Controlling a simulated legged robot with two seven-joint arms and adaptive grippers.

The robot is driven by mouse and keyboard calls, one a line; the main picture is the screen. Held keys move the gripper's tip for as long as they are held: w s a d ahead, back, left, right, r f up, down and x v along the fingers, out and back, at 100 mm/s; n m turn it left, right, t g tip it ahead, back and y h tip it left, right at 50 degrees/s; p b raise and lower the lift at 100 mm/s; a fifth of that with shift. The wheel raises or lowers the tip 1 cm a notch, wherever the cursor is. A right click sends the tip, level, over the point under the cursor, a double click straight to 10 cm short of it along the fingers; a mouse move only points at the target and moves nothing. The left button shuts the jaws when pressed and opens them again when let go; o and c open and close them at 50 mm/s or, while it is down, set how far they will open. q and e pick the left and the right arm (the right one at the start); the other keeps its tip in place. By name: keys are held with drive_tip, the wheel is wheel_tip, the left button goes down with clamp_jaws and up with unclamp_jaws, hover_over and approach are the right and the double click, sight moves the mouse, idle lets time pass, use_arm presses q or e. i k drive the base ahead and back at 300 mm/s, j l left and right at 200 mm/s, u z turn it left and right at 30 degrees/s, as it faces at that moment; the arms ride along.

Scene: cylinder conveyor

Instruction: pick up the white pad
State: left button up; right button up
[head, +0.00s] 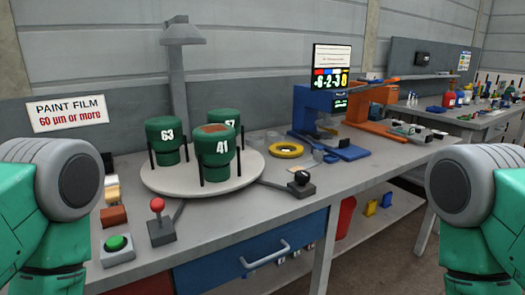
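A small pale, whitish block (111,195) that looks like the white pad lies at the left of the grey workbench (345,190). My two green and grey arms show at the left and right edges. Neither gripper is in view.
A round white turntable (250,172) holds three green numbered cylinders (216,150). A red-knobbed lever (158,207) and a green button box (118,245) stand near the front edge. A yellow ring (286,150), a blue stand (318,108) and an orange stand (371,123) are farther right.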

sight(112, 180)
drive_tip(key=u, duration=1.05)
